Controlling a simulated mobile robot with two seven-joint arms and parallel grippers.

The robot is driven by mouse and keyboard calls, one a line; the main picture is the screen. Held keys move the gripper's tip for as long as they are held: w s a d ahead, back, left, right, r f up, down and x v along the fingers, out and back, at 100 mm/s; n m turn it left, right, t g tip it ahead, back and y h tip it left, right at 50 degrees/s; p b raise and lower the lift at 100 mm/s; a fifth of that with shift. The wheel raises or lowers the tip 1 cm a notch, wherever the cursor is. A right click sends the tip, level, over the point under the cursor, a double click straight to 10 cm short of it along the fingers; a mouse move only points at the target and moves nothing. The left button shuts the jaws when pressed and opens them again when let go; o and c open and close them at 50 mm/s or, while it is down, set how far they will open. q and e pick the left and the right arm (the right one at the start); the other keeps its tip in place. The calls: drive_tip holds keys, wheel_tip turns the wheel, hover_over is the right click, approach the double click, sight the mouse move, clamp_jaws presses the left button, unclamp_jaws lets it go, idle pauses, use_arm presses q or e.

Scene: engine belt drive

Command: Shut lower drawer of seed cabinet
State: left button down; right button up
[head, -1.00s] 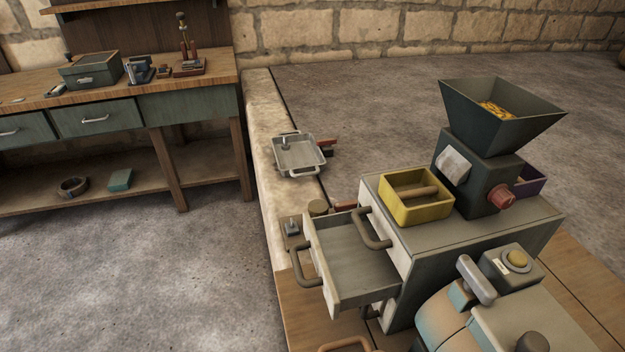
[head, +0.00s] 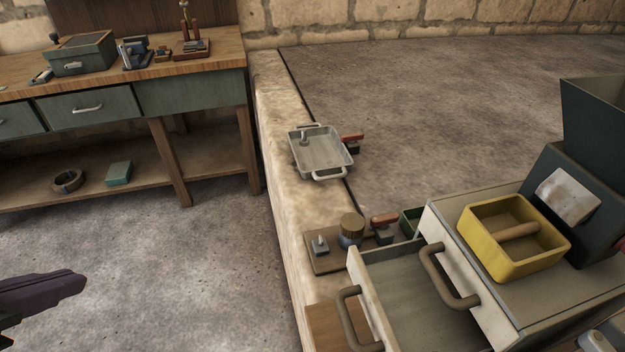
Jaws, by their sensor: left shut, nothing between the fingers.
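The seed cabinet (head: 493,287) stands at the lower right in the head view, partly cut off by the frame edge. Its lower drawer (head: 400,290) is pulled out to the left and looks empty inside. The drawer's brown handle (head: 350,318) is at its outer front. A second brown handle (head: 443,277) is on the cabinet's face above it, where the upper front is flush. My left gripper (head: 80,280) is at the lower left edge, dark, shut and empty, well apart from the drawer. My right gripper is out of view.
A yellow box (head: 480,248) with a bar across it sits on the cabinet, beside a dark hopper machine (head: 597,125). A metal tray (head: 322,158) and small parts lie on the stone ledge (head: 283,150). A workbench (head: 150,75) stands back left. Open floor lies between.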

use_arm(q)
drive_tip(key=w+r+m+t+h+b, duration=0.2)
drive_tip(key=w+m+t+h+b, duration=0.2)
drive_tip(key=w+m+t+b, duration=0.7)
use_arm(e)
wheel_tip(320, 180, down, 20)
drive_tip(key=b, duration=0.8)
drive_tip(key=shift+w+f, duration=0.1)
use_arm(q)
drive_tip(key=s+d+f+m+g+h, duration=0.5)
drive_tip(key=f+m+g+h, duration=0.15)
drive_tip(key=f+m, duration=0.2)
drive_tip(key=s+d+f+m+g+h, duration=0.4)
drive_tip(key=s+f+m+g+h, duration=0.15)
drive_tip(key=f+m+g, duration=0.35)
drive_tip(key=w+d, duration=0.2)
drive_tip(key=d, duration=0.4)
drive_tip(key=w+d+f+m+t, duration=0.1)
drive_tip(key=w+d, duration=0.2)
drive_tip(key=d, duration=0.4)
drive_tip(key=shift+d+h, duration=0.15)
drive_tip(key=shift+h, duration=0.25)
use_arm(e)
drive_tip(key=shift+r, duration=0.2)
use_arm(q)
drive_tip(key=shift+s+f, duration=0.1)
